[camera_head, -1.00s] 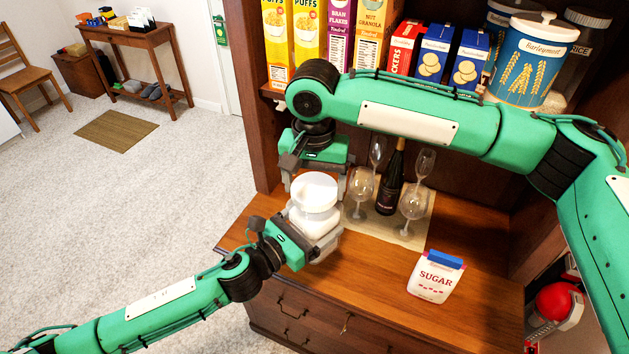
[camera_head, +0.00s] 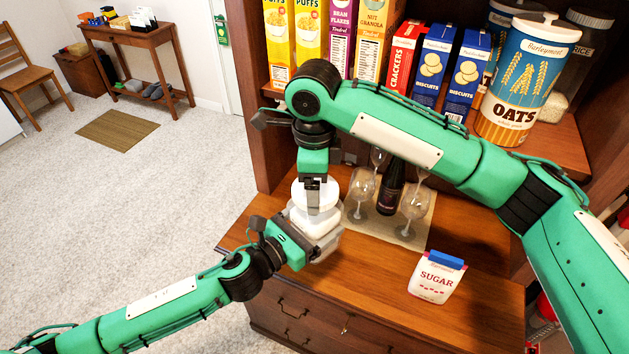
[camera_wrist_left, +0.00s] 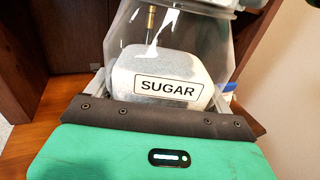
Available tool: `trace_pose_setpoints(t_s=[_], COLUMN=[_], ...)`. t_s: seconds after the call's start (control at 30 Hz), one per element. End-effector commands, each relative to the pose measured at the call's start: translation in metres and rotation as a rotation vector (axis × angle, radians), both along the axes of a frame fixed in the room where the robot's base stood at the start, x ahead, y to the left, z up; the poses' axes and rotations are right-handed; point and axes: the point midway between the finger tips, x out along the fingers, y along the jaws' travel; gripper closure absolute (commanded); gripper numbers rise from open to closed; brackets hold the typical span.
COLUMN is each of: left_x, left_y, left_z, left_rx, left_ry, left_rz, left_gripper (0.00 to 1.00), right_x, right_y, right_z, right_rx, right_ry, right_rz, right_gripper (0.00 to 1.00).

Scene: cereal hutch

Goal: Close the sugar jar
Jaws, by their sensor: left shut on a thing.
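The sugar jar (camera_head: 326,244) is clear, with white sugar inside, and stands at the left front of the hutch counter. In the left wrist view its SUGAR label (camera_wrist_left: 168,89) faces me. My left gripper (camera_head: 306,240) is shut on the jar's body from the front left. The round white lid (camera_head: 329,199) is at the top of the jar; whether it is seated is unclear. My right gripper (camera_head: 314,192) points down over the lid, one finger in front of it. The other finger is hidden, so its grip is unclear.
Wine glasses (camera_head: 413,203) and a dark bottle (camera_head: 391,187) stand on a mat just right of the jar. A sugar bag (camera_head: 436,278) stands at the front right. Cereal boxes (camera_head: 342,42) and an oats canister (camera_head: 514,85) fill the shelf above. Counter between jar and bag is clear.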

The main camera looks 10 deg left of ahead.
Motion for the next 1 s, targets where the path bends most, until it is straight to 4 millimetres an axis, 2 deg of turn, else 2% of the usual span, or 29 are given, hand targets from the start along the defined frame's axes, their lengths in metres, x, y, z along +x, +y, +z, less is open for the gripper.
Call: trace_pose_setpoints(t_s=[0.27,0.3,0.4,0.7,1.0], left_x=[-0.002,-0.002,-0.002,-0.001,0.0], left_y=[-0.002,-0.002,-0.002,-0.001,-0.001], left_z=[0.002,0.002,0.002,0.002,0.002], left_rx=[0.0,0.0,-0.001,-0.001,-0.001], left_ry=[-0.005,-0.005,-0.004,-0.004,-0.004], left_rz=[-0.007,-0.007,-0.007,-0.004,-0.003], left_gripper=[0.78,0.78,0.78,0.78,0.78], right_x=[0.001,0.001,0.0,0.0,0.0], right_y=[0.001,0.001,0.001,0.001,0.001], right_z=[0.002,0.002,0.001,0.005,0.041], right_rx=[0.005,0.005,0.004,0.003,0.003], right_ry=[-0.003,-0.003,-0.003,-0.002,-0.002], right_rz=[-0.008,-0.008,-0.008,-0.007,-0.006], right_gripper=[0.42,0.19,0.0,0.0,0.0])
